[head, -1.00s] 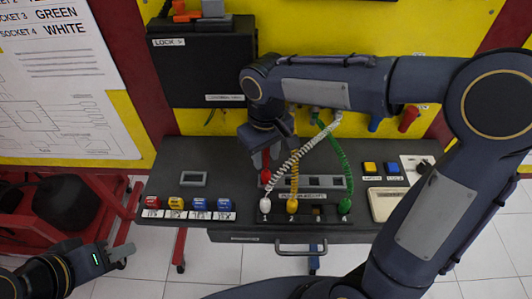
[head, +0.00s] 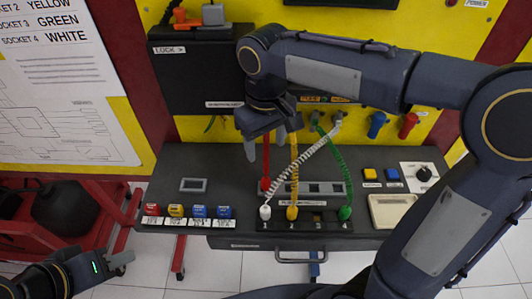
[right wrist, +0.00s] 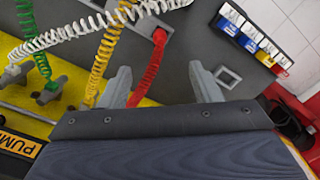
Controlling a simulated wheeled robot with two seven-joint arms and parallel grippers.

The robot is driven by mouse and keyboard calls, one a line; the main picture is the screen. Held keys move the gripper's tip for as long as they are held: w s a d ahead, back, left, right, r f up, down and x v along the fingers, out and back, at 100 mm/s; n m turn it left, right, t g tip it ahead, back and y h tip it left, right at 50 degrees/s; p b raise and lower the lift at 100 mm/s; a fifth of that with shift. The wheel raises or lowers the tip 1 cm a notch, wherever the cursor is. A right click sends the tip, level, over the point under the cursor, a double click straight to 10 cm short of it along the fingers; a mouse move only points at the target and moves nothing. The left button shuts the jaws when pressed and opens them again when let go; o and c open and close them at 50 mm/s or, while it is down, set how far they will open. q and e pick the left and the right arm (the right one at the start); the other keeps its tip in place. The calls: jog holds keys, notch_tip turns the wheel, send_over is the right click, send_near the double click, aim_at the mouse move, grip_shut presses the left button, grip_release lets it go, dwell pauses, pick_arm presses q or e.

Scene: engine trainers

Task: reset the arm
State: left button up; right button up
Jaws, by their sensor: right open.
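My right arm reaches in from the right in the head view. Its gripper (head: 266,147) hangs fingers down above the grey bench (head: 330,165), in front of the yellow panel. The red coiled cable (head: 266,168) and yellow coiled cable (head: 294,178) run close to the fingers. My left gripper (head: 120,262) is at the lower left, clear of the bench; I cannot tell whether it is open or shut.
White (head: 285,180) and green (head: 338,158) cables also run to the numbered socket strip (head: 305,225). Several coloured blocks (head: 188,211) line the bench's left front. Yellow and blue buttons (head: 381,174) and a black knob (head: 424,173) are at right. A black box (head: 200,75) hangs behind.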

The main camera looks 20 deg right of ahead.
jog(key=shift+r, duration=0.7)
jog(key=shift+d, duration=0.1)
jog(key=s+d+f+m+t+y, duration=0.2)
jog(key=s+d+f+m, duration=0.1)
jog(key=s, duration=0.5)
jog(key=s+d+f+m+t+y, duration=0.1)
jog(key=s+d+f+m+t, duration=0.1)
jog(key=s+d, duration=0.4)
jog(key=shift+s+f+m+t+y, duration=0.5)
jog(key=shift+s+t, duration=0.3)
jog(key=shift+s, duration=0.35)
